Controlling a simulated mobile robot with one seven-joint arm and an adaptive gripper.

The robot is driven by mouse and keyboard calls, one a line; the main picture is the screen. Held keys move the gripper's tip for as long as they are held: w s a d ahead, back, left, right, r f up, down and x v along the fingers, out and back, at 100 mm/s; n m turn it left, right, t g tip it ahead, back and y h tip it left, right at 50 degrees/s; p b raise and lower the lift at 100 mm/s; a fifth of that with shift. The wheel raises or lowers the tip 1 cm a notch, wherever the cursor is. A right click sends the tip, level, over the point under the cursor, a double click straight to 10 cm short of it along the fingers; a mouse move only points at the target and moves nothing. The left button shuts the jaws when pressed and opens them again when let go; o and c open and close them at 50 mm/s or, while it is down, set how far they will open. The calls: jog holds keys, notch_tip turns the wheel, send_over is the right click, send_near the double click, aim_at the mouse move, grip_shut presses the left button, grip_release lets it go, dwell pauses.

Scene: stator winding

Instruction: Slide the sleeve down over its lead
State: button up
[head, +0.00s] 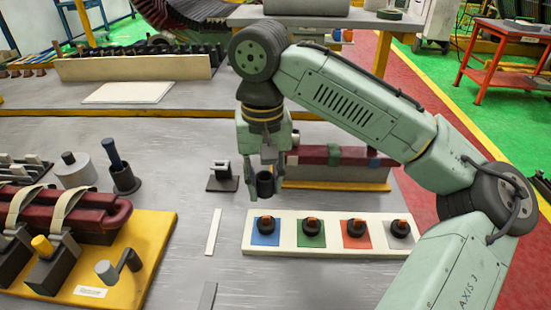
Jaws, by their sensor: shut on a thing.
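My gripper (265,158) points down near the middle of the head view, shut on a short dark sleeve (265,186). The sleeve hangs upright between the fingers, with a dark opening at its top. It appears above the left end of a white strip (335,247), over its blue square (265,239).
Behind the gripper lies a dark red coil bar (318,155) on a block. A small dark stand (222,184) is left of the gripper. A yellow fixture (150,228) with red coils and clamps fills the left.

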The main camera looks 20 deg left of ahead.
aim_at(266, 216)
jog(key=shift+s+f+b, duration=0.15)
jog(key=shift+f+b, duration=0.2)
jog(key=shift+f, duration=0.05)
notch_tip(266, 216, down, 5)
jog(key=b, duration=0.4)
jog(key=shift+r, duration=0.15)
jog(key=shift+f+b, duration=0.35)
jog(key=shift+f, duration=0.5)
jog(key=o, duration=0.9)
